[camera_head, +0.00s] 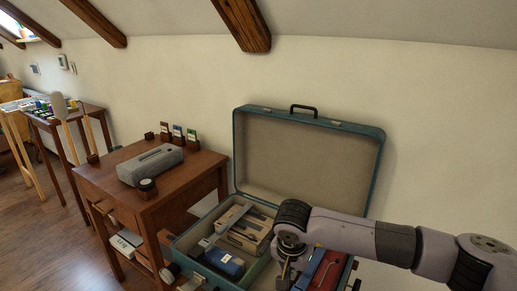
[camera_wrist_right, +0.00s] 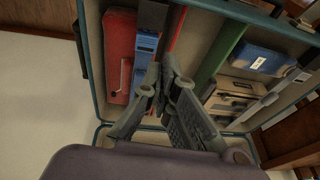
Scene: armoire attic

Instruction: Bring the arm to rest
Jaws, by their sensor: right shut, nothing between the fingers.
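My right arm (camera_head: 370,238) reaches in from the right in the head view. My right gripper (camera_head: 287,272) hangs below its wrist over the open teal suitcase (camera_head: 310,150), pointing down. In the right wrist view the right gripper (camera_wrist_right: 168,75) has its fingertips together, with nothing between them. Beyond the fingers lie a red case (camera_wrist_right: 120,50), a blue item (camera_wrist_right: 146,50) and a green strip (camera_wrist_right: 222,48) inside the suitcase. I cannot tell whether the fingertips touch anything. My left gripper is not in view.
The suitcase holds a wooden tool tray (camera_head: 245,235) and a blue box (camera_head: 224,263). The raised lid is behind the arm; bare wall lies beyond.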

